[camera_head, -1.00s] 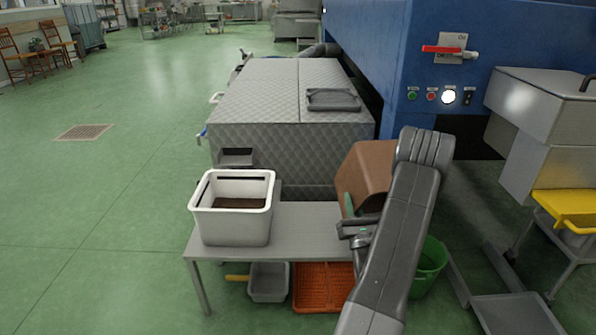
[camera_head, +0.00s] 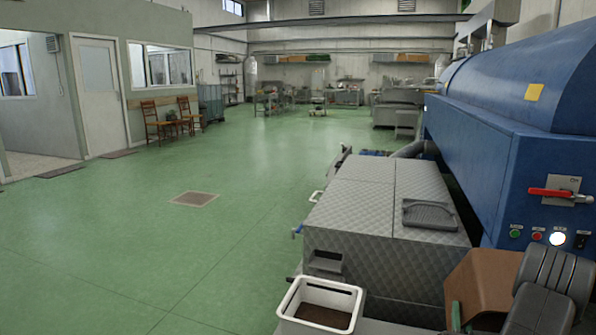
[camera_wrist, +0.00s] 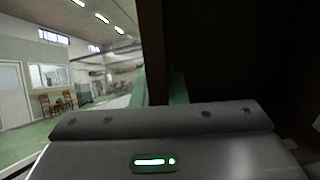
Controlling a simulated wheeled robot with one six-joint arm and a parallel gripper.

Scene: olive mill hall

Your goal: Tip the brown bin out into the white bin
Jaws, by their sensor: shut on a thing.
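The brown bin (camera_head: 486,282) is at the lower right of the head view, raised and tilted, with my arm in front of part of it. My gripper (camera_head: 456,316) is shut on it at its left side; the picture's lower edge cuts the gripper off. In the wrist view the brown bin (camera_wrist: 235,60) is a dark mass filling the upper right, at the green fingers of my gripper (camera_wrist: 165,92). The inside of the brown bin is hidden. The white bin (camera_head: 288,312) stands to its left, open at the top, with dark brown stuff inside.
A grey quilted-metal machine (camera_head: 350,235) with a dark tray (camera_head: 430,214) on top stands behind the bins. A blue machine (camera_head: 490,170) with a red lever (camera_head: 552,193) rises at the right. Open green floor (camera_head: 130,245) lies to the left. The table under the bins is mostly out of view.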

